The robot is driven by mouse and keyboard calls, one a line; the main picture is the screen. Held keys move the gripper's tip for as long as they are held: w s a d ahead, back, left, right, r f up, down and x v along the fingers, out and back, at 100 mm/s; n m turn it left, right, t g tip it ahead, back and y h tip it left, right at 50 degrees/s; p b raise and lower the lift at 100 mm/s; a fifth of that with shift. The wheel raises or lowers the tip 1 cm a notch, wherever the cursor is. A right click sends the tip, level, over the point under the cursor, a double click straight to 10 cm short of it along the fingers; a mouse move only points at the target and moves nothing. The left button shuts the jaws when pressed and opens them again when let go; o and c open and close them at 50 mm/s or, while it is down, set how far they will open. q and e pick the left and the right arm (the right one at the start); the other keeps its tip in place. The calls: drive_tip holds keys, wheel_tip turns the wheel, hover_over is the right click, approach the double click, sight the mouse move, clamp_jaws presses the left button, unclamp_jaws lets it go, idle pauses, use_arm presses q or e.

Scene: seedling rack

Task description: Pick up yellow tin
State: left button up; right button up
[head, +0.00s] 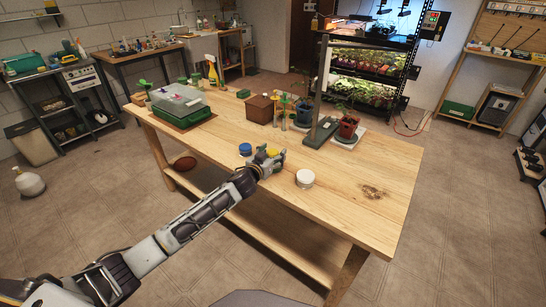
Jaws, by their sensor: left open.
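The yellow tin (272,152) is on the wooden table (385,165), near its front edge. It is small in the head view and partly hidden by my left gripper (270,159). My left gripper is open, with its fingers right at the tin. I cannot tell whether they touch it. My right gripper is not in view.
A blue tin (245,149) stands just left of the gripper and a white tin (305,179) to its right. Behind are a brown box (260,108), a potted plant (348,127) and a lidded green tray (182,116).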

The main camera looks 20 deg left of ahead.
use_arm(q)
drive_tip(key=shift+w, duration=0.25)
idle(0.3)
drive_tip(key=c, duration=1.1)
